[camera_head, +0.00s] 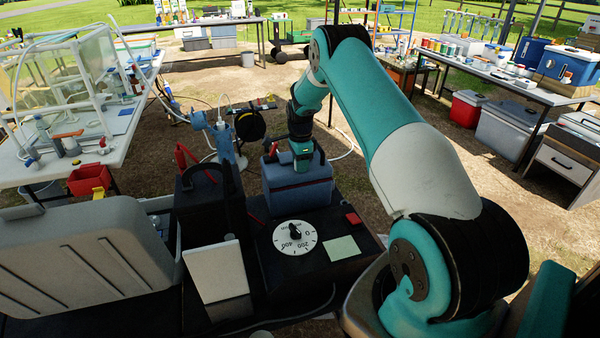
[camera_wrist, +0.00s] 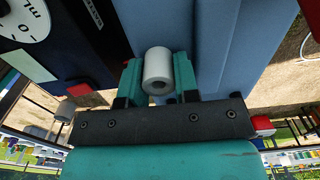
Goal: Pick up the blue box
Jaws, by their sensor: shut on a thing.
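In the wrist view my green fingers (camera_wrist: 159,78) are shut on a white cylindrical grip (camera_wrist: 158,66) against the blue box. The box looks upright. Its underside is hidden, so I cannot tell whether it rests on the surface or hangs clear.
A black unit with a white dial (camera_head: 295,237) stands close in front of the box. A black case (camera_head: 208,215) and a grey case (camera_head: 85,250) are to the left. A lab table (camera_head: 70,165) stands far left. Another blue cooler (camera_head: 566,66) sits on the right table.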

